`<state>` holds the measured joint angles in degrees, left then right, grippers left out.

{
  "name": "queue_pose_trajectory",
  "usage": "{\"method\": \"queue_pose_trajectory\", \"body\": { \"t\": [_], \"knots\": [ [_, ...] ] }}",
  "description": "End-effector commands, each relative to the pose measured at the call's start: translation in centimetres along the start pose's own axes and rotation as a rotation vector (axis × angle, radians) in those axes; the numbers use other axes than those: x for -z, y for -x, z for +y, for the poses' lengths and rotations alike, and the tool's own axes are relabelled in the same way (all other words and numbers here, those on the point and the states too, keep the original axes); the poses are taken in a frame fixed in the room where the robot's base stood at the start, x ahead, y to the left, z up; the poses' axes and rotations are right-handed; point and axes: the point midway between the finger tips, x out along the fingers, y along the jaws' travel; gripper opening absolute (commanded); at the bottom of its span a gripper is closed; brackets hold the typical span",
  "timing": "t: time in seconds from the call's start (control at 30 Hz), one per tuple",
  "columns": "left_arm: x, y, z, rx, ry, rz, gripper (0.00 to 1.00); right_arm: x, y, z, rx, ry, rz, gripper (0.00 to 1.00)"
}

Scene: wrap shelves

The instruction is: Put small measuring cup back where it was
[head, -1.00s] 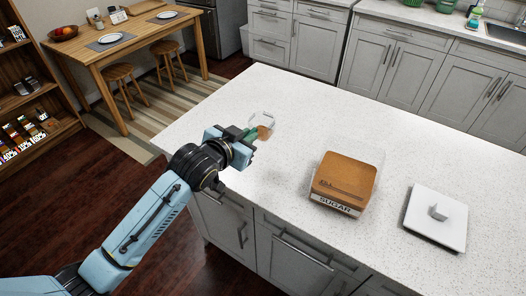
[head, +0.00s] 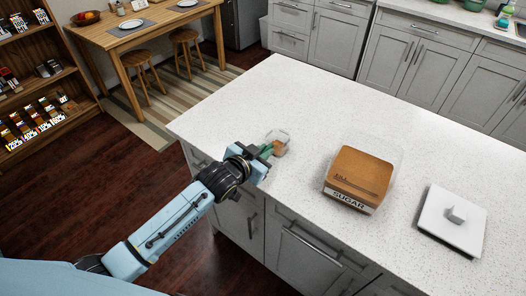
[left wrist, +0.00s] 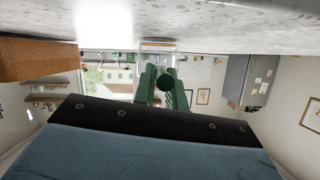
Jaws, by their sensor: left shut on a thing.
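The small measuring cup (head: 281,141) is a little clear cup with brown stuff in it, in the head view near the counter's front left part. My left gripper (head: 265,152) has green fingers and is shut at the cup's near side. In the left wrist view the green fingers (left wrist: 164,88) close around a dark round end, probably of the cup's handle. I cannot tell whether the cup touches the counter. My right gripper is not in view.
The counter behind the cup is clear. A dining table (head: 150,42) stands beyond at upper left.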

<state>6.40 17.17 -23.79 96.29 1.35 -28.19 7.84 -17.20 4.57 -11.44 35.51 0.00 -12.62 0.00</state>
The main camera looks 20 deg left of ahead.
Motion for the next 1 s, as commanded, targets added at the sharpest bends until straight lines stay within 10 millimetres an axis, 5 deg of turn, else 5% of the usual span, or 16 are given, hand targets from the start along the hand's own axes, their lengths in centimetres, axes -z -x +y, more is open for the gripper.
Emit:
{"method": "queue_pose_trajectory", "body": {
  "t": [0.13,0.17,0.3,0.67,1.0],
  "knots": [
    [-0.4,-0.1,0.1,0.0,0.0,0.0,0.0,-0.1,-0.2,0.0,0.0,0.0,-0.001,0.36],
    [-0.3,-0.1,0.0,0.0,0.0,0.0,0.17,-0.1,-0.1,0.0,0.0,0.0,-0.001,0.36],
    [-0.3,-0.1,0.0,0.0,0.0,0.0,0.34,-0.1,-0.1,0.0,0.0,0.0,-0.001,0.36],
    [0.1,0.1,-0.1,0.0,-0.001,0.0,0.34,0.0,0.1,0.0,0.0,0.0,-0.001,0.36],
    [0.0,5.7,0.0,0.0,-0.001,-0.002,0.34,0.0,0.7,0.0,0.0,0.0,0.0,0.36]
  ]
}}
